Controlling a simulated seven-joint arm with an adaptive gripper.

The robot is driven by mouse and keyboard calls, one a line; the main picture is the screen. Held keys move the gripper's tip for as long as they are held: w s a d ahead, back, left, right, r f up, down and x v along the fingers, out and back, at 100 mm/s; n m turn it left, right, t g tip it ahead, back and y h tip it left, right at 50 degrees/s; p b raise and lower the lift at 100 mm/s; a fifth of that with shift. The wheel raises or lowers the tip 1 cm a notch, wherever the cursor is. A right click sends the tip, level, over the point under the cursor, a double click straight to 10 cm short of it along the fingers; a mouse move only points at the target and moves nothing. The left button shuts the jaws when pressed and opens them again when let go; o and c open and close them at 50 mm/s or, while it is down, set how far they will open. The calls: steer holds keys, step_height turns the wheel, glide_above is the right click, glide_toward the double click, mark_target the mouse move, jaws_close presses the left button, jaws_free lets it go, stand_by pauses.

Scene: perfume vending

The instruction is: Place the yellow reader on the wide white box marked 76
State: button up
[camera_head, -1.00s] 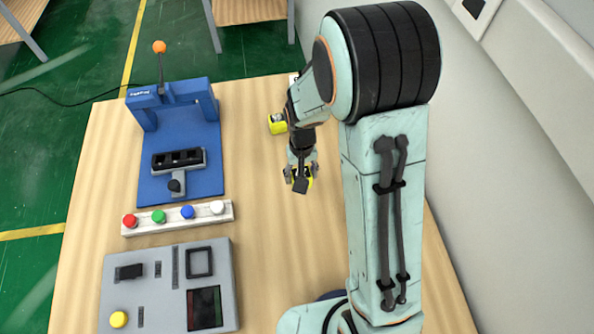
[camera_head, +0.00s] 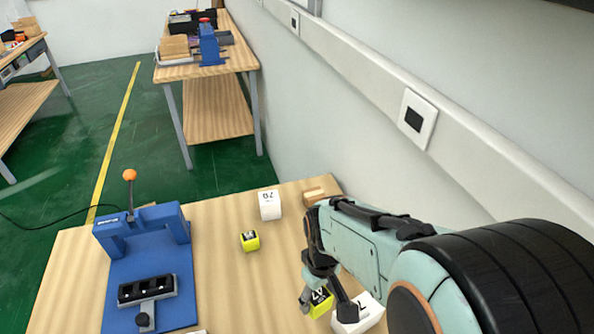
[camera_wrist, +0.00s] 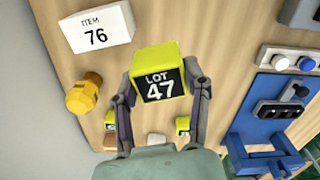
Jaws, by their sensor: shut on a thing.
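The yellow reader (camera_wrist: 159,72), a yellow block with a black face reading LOT 47, is between the two fingers of my gripper (camera_wrist: 165,90), which is shut on it. In the head view the yellow reader (camera_head: 321,302) shows below my gripper (camera_head: 326,298), partly hidden by a finger. The wide white box (camera_wrist: 97,30), marked ITEM 76, lies at the upper left of the wrist view, apart from the reader. In the head view this white box (camera_head: 367,315) is just right of the reader, partly hidden by my arm.
A yellow cube (camera_head: 250,241), a white box marked 70 (camera_head: 270,207) and a wooden block (camera_head: 315,194) stand farther back. A yellow knobbed thing (camera_wrist: 84,95) is near the white box. A blue press (camera_head: 150,270) stands left. The table between press and gripper is clear.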

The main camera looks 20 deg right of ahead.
mark_target(363, 301)
steer(key=d+m, duration=0.3)
steer(key=d, duration=0.6)
steer(key=f, duration=0.7)
steer(key=shift+s+d+f, duration=0.15)
steer(key=shift+d+f, duration=0.25)
steer(key=shift+f, duration=0.1)
steer(key=o, duration=1.2)
step_height(363, 301, up, 12)
steer(key=shift+n+y, duration=0.4)
steer(key=s+a+r, duration=0.1)
steer(key=s+a, duration=0.3)
steer(key=a, duration=0.1)
steer(key=s+a+r, duration=0.1)
steer(key=s+a, duration=0.3)
steer(key=s+a+r, duration=0.1)
steer(key=s+a, duration=0.3)
steer(key=a, duration=0.1)
steer(key=shift+s+a+r, duration=0.2)
steer(key=shift+a+r, duration=0.1)
steer(key=shift+a, duration=0.05)
